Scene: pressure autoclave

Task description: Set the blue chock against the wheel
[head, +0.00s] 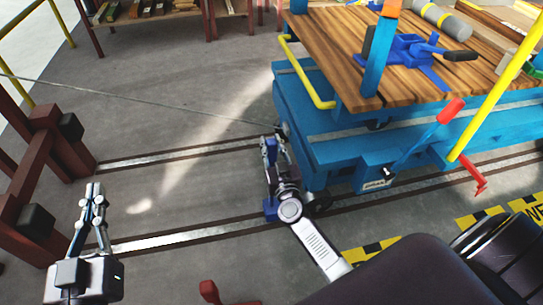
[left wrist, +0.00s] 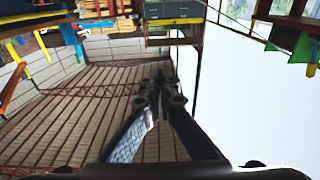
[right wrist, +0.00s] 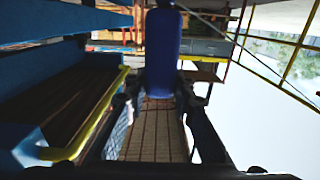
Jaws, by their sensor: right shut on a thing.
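My right gripper (head: 270,145) is shut on a blue block, the chock (head: 271,151), beside the near left end of the blue cart. In the right wrist view the chock (right wrist: 162,52) stands between the fingertips. I cannot tell whether the chock touches any wheel. Another blue patch (head: 270,208) shows beside my right wrist; I cannot tell what it belongs to. My left gripper (head: 95,190) is shut and empty, over the floor at the left.
The blue cart (head: 320,150) has a plank deck (head: 340,65), yellow rails and a red-tipped lever (head: 440,120). Steel floor rails (head: 165,240) run beneath it. A thin cable (head: 140,100) stretches to its end. A dark red frame (head: 45,160) stands left. Floor between is clear.

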